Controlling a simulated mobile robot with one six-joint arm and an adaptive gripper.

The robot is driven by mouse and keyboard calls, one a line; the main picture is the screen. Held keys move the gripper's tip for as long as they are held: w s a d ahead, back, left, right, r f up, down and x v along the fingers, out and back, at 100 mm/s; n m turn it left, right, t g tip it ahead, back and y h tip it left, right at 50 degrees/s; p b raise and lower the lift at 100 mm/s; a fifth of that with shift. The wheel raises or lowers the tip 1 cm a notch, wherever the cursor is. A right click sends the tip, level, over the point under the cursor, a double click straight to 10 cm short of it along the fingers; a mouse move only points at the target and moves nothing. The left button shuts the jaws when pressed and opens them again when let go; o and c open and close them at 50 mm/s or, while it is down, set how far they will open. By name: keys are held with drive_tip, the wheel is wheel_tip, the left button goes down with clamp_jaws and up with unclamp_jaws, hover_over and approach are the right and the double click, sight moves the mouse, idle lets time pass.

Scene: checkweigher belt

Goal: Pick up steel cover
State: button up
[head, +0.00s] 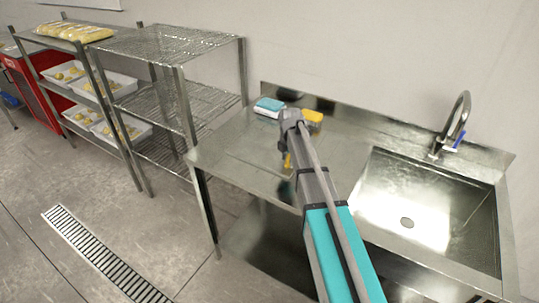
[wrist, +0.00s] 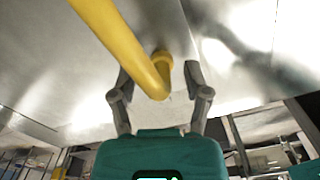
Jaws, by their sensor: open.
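I cannot pick out a separate steel cover with certainty. In the wrist view, a bent yellow tube (wrist: 125,45) crosses in front of a bright steel surface (wrist: 225,25). Its curved end lies between the fingers of my gripper (wrist: 159,80) in the picture. The fingers are spread, and I see no clear contact with the tube. In the head view, my arm reaches over the steel counter (head: 235,150), and its wrist hides much of what is beneath. A small yellow piece (head: 287,160) shows just under the wrist. The fingers cannot be made out there.
A blue-and-white item (head: 269,106) and a yellow item (head: 312,117) are at the back of the counter. A sink (head: 425,210) with a tall tap (head: 458,120) is at right. Wire shelves (head: 185,100) stand at left. The counter's left part is clear.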

drive_tip(key=shift+f, duration=0.2)
idle(0.5)
clamp_jaws()
